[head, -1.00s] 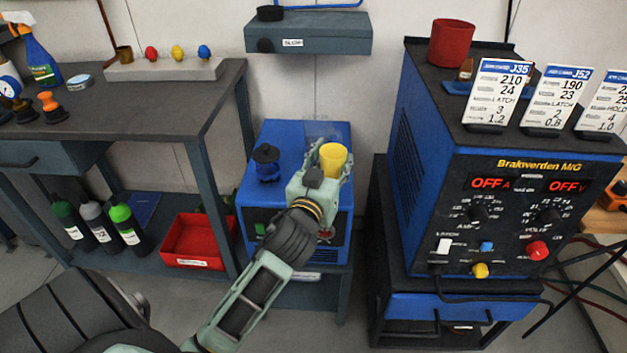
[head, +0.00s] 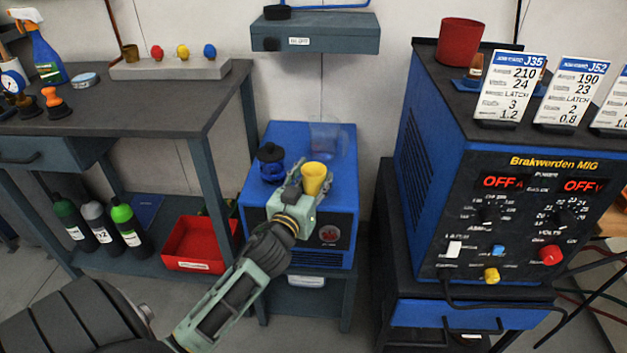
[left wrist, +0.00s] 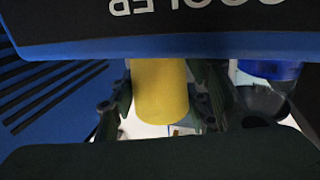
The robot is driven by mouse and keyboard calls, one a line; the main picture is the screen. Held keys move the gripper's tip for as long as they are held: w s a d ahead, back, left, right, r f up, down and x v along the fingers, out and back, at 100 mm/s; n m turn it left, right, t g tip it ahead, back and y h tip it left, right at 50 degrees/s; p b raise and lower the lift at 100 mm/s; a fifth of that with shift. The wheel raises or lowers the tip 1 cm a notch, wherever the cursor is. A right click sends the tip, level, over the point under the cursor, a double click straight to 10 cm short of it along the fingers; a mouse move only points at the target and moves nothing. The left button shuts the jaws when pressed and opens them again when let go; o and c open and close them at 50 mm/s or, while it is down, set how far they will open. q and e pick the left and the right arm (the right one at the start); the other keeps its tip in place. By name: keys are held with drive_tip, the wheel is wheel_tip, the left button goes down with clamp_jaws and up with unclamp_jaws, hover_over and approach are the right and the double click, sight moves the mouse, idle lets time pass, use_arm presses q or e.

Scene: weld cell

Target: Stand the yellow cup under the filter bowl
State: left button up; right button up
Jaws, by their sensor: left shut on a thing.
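The yellow cup (head: 314,177) is upright in my left gripper (head: 303,188), above the front part of the blue cooler's top. The left wrist view shows the cup (left wrist: 160,90) between the two fingers (left wrist: 162,108), which are shut on it. A blue bowl with a black cap (head: 270,162) stands on the cooler, left of the cup and apart from it. A clear, see-through vessel (head: 326,138) is behind the cup at the cooler's back. I cannot tell for certain which of these is the filter bowl. My right gripper is not in view.
The blue cooler (head: 285,135) stands between the dark bench (head: 150,105) and the large welder (head: 425,150). A grey wall shelf (head: 345,38) hangs above and behind it. A red bin (head: 190,245) is low at the left. Bare cooler top shows around the cup.

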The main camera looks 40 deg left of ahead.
use_arm(q)
drive_tip(key=o, duration=0.7)
drive_tip(key=shift+f, duration=0.1)
drive_tip(key=shift+c, duration=0.2)
drive_tip(key=o, duration=0.4)
drive_tip(key=shift+o, duration=0.2)
